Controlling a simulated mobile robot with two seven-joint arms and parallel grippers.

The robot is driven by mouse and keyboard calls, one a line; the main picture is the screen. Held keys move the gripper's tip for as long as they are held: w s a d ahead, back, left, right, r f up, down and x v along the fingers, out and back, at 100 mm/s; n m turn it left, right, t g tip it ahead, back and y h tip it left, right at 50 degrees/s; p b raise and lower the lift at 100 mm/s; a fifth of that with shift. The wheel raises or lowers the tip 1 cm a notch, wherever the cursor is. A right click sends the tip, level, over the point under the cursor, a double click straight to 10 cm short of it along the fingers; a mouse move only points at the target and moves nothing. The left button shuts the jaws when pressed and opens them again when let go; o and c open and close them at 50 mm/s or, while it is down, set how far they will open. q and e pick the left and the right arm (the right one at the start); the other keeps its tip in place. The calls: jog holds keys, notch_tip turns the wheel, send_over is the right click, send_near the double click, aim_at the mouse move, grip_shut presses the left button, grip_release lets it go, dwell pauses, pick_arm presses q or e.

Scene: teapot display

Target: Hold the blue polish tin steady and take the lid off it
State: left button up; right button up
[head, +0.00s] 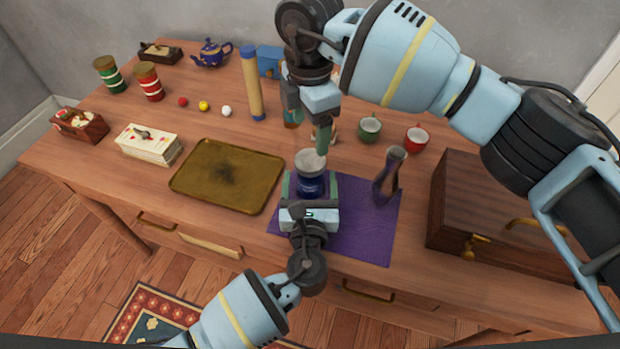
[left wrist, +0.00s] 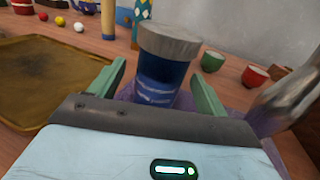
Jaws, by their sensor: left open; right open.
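The blue polish tin (head: 311,185) stands upright on the purple mat (head: 362,234), with its grey metal lid (head: 310,160) on top. In the left wrist view the tin (left wrist: 158,84) and its lid (left wrist: 169,38) are close ahead. My left gripper (head: 310,188) is open, with one green finger on each side of the tin. In the left wrist view there are gaps between the fingers and the tin. My right gripper (head: 310,126) is open above and just behind the lid in the head view, pointing down and holding nothing. One of its fingers is partly hidden.
A purple-grey vase-like object (head: 389,178) stands right of the tin, near a dark wooden chest (head: 480,205). A brass tray (head: 215,177) lies to the left. A green mug (head: 369,128) and a red mug (head: 416,139) stand behind. A tall tan cylinder (head: 252,85) stands at back.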

aim_at(310, 160)
pick_arm(q)
jog(key=shift+w, duration=1.2)
jog(key=shift+c, duration=0.5)
grip_shut()
pick_arm(e)
jog(key=shift+s+a+r+n, duration=0.15)
jog(key=shift+a+n, duration=0.35)
jog(key=shift+n, duration=0.7)
jog(key=shift+d+n, duration=0.15)
jog(key=shift+n, duration=0.45)
jog(key=shift+d+n, duration=0.35)
jog(key=shift+n, duration=0.05)
jog(key=shift+f, duration=0.25)
jog(key=shift+f, duration=3.95)
